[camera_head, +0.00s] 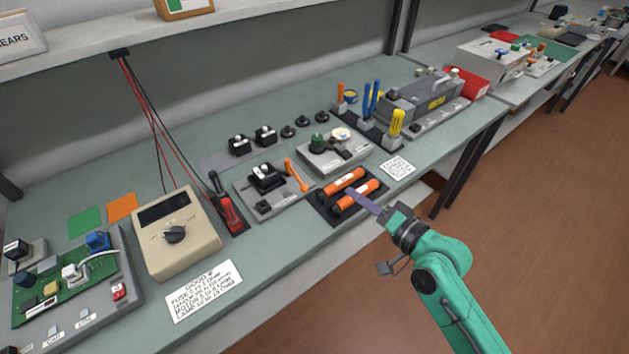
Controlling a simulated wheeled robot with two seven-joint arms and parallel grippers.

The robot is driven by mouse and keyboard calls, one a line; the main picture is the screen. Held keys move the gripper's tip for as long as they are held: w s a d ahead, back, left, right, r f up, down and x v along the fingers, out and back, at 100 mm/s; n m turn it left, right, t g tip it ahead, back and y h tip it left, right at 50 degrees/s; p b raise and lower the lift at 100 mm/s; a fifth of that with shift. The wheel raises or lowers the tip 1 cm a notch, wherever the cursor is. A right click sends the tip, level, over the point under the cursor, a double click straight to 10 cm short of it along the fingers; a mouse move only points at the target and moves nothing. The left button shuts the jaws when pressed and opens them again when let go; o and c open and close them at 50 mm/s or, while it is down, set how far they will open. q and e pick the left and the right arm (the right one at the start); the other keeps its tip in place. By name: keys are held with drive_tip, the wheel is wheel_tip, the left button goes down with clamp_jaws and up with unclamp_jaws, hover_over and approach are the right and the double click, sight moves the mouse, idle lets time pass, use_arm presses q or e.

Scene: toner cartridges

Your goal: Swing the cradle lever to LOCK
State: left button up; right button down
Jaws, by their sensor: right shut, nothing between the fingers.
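The orange lever (296,175) stands up at a slant on the right side of a grey base plate (283,200). A black block (266,176) sits in the middle of that plate, left of the lever. I cannot read any LOCK marking at this size. My right gripper (358,198) comes in from the lower right. Its purple fingers are shut and empty, at or just over the nearer orange cartridge, to the right of the lever and apart from it. I cannot tell whether they touch the cartridge. My left gripper is not in view.
Two orange cartridges (345,181) lie in a black tray (322,207) between gripper and lever. A grey fixture with a green knob (318,142) stands behind. A red-handled tool (229,212) and a beige meter (175,253) are left. The bench front is clear near the instruction card (204,291).

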drive_tip(key=p+x, duration=0.2)
drive_tip(key=x, duration=0.8)
drive_tip(key=shift+w+a, duration=0.2)
drive_tip(key=shift+w, duration=0.1)
drive_tip(key=shift+s+a+f+p, duration=0.65)
drive_tip(key=shift+a+f+p, duration=0.05)
drive_tip(key=shift+a+f, duration=0.3)
drive_tip(key=shift+s+a+f, duration=0.2)
drive_tip(key=shift+s+a, duration=0.1)
drive_tip(key=shift+a, duration=0.05)
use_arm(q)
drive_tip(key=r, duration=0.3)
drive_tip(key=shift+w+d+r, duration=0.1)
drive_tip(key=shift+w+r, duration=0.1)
use_arm(e)
drive_tip(key=shift+w, duration=0.1)
